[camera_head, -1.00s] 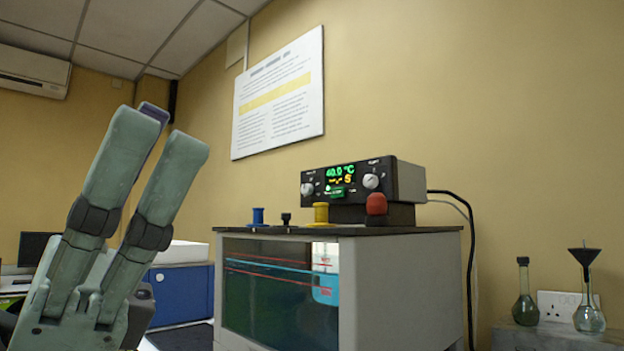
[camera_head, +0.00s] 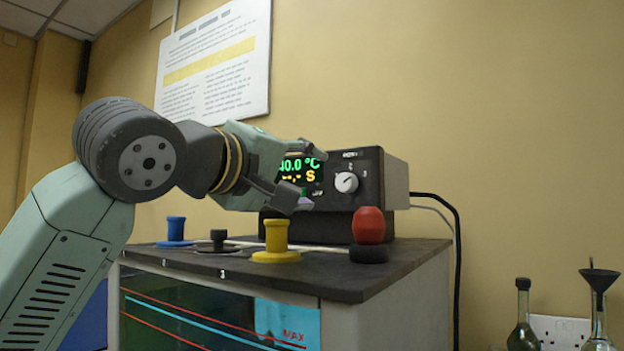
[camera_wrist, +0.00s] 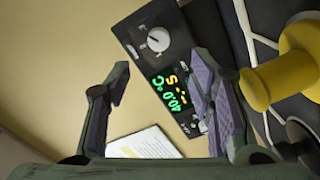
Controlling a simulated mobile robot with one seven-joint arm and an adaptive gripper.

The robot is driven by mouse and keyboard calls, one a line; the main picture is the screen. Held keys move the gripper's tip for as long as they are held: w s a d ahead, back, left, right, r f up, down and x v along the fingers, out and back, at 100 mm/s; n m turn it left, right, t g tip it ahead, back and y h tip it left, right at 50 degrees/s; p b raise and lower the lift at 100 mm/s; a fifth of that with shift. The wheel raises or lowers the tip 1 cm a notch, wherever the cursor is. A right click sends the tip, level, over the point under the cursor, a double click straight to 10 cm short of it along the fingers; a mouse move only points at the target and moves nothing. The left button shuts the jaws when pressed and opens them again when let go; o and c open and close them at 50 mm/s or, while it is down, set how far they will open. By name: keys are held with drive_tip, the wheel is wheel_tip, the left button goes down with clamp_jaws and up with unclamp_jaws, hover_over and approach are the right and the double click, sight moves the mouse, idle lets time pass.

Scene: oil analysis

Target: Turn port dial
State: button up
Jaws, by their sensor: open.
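The control box (camera_head: 395,185) stands on the bath lid, with a green and yellow display (camera_head: 299,168). Its right white dial (camera_head: 346,182) is in clear view to the right of my gripper. In the wrist view the same dial (camera_wrist: 158,39) lies beyond the fingertips, near the top. The left dial is hidden behind my gripper in the head view. My gripper (camera_head: 312,176) is in front of the box's left part, open and empty. In the wrist view its fingers (camera_wrist: 160,78) are spread wide, the right one overlapping the box.
A yellow spool-shaped plug (camera_head: 277,240), a blue one (camera_head: 176,232), a small black one (camera_head: 218,240) and a red knob (camera_head: 369,226) stand on the dark lid (camera_head: 345,275). Glass flasks (camera_head: 523,320) stand at the far right. A black cable runs behind the box.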

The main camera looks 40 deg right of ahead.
sight(343, 183)
drive_tip(key=p+x, duration=0.3)
drive_tip(key=x, duration=0.6)
drive_tip(key=shift+s+d+r, duration=0.1)
drive_tip(key=shift+d+r, duration=0.05)
drive_tip(key=shift+w+d, duration=0.35)
drive_tip(key=shift+d, duration=0.3)
drive_tip(key=shift+c, duration=0.3)
clamp_jaws()
